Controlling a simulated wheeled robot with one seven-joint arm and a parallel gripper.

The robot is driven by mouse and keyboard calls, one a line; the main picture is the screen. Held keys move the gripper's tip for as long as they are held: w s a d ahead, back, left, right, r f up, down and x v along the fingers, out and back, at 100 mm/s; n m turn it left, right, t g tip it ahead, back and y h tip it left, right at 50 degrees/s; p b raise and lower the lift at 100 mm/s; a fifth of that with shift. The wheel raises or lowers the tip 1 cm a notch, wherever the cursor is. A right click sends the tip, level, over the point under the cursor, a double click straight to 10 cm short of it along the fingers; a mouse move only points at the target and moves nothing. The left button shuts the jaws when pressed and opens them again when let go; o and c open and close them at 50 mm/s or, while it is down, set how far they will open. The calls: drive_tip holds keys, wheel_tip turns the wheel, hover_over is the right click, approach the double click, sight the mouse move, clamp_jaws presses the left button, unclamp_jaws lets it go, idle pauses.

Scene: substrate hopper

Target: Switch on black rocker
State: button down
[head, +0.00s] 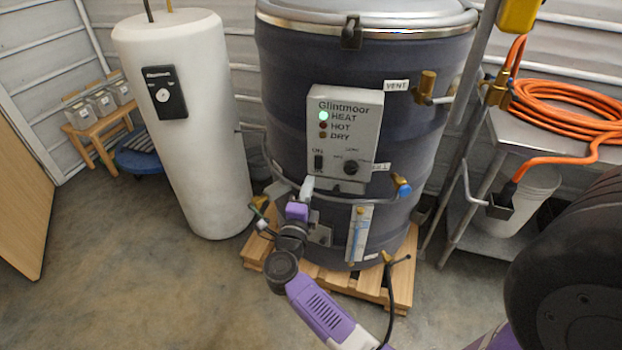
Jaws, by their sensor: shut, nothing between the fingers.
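The black rocker (318,163) is a small dark switch at the lower left of the grey Glintmoor control panel (345,110) on the dark drum. Its tilt is too small to make out. A round black knob (350,167) sits to its right. On the panel, the HEAT lamp (323,116) is bright; the HOT and DRY lamps are dull red and brown. My gripper (308,183) is shut and empty. It is just below and slightly left of the rocker, near the panel's lower left corner. Whether it touches the panel cannot be told.
The drum (410,70) stands on a wooden pallet (398,283). A rail with a blue-handled valve (402,188) and a sight gauge (360,232) are near my arm. A white tank (185,120) stands left; a metal table (520,130) with coiled orange hose (560,100) is right.

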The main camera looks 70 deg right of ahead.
drive_tip(key=shift+s+a+r, duration=0.15)
drive_tip(key=shift+s+a, duration=0.05)
drive_tip(key=shift+a, duration=0.85)
drive_tip(key=shift+s+a+r, duration=0.1)
drive_tip(key=shift+s+a, duration=0.05)
drive_tip(key=shift+a, duration=0.85)
wheel_tip(320, 180, up, 6)
drive_tip(key=w+a+n+t+h, duration=0.1)
drive_tip(key=w+a+n+t, duration=0.1)
drive_tip(key=w+n+t, duration=0.15)
drive_tip(key=s+a+r+n+t+y, duration=0.3)
drive_tip(key=a+n+t+y, duration=0.1)
drive_tip(key=a+n+t, duration=0.7)
drive_tip(key=s+a+f+n+t+y, duration=0.1)
drive_tip(key=s+a+n+y, duration=0.2)
drive_tip(key=a+n+y, duration=0.25)
drive_tip(key=s+a+f+n+y, duration=0.1)
drive_tip(key=s+a+n+y, duration=0.3)
drive_tip(key=a+n, duration=0.25)
drive_tip(key=s+a+f+n+g+y, duration=0.1)
drive_tip(key=s+a+n+g+y, duration=0.1)
drive_tip(key=s, duration=0.4)
drive_tip(key=s+a+f+n+g+y, duration=0.2)
drive_tip(key=s+a+n+y, duration=0.2)
drive_tip(key=s+a+n, duration=0.1)
drive_tip(key=shift+s+a, duration=0.45)
drive_tip(key=shift+s, duration=0.75)
drive_tip(key=shift+n, duration=0.25)
